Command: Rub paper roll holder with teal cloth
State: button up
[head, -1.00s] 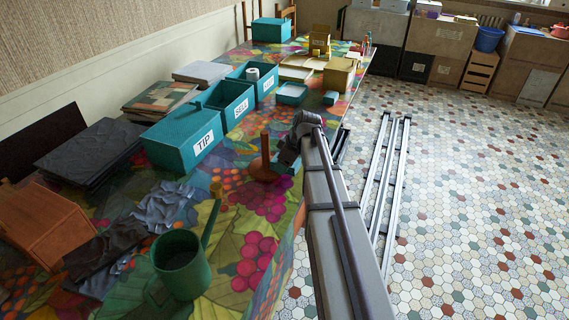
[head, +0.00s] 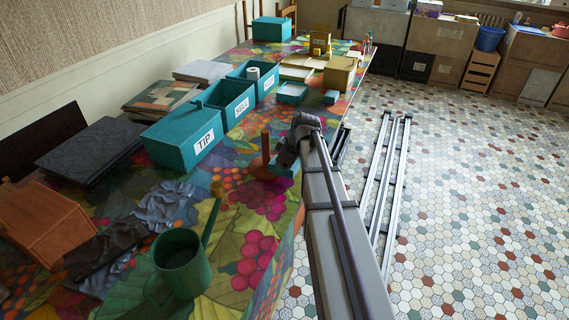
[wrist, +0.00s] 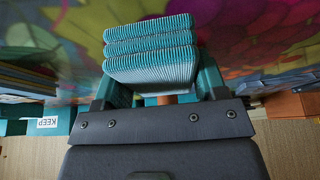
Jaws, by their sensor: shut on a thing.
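The paper roll holder (head: 265,148) is a brown wooden upright post on a round base, standing on the patterned table. In the head view my gripper (head: 285,163) is low at the table's right edge, just right of the holder, and hides part of its base. In the wrist view my gripper (wrist: 158,92) is shut on the teal cloth (wrist: 150,50), a folded, ribbed stack between the fingers. A small orange-brown patch shows below the cloth there; the cloth hides most of what lies behind. I cannot tell whether cloth and holder touch.
A green watering can (head: 183,265) stands at the near edge, its spout towards the holder. Teal bins (head: 184,140) labelled TIP and SELL stand behind the holder. Grey crumpled cloth (head: 165,205) lies to the left. Metal rails (head: 385,190) lie along the floor at right.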

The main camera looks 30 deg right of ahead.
jog(key=shift+s+a+r, duration=0.1)
jog(key=shift+s+a, duration=0.35)
jog(key=shift+a, duration=0.1)
jog(key=shift+w+d, duration=0.5)
jog(key=shift+d, duration=0.1)
jog(key=shift+w+d, duration=0.1)
jog(key=shift+d, duration=0.05)
jog(key=shift+w+d, duration=0.35)
jog(key=shift+d, duration=0.1)
dwell(0.7)
jog(key=shift+w+d, duration=0.4)
jog(key=shift+d, duration=0.15)
jog(key=shift+w, duration=0.1)
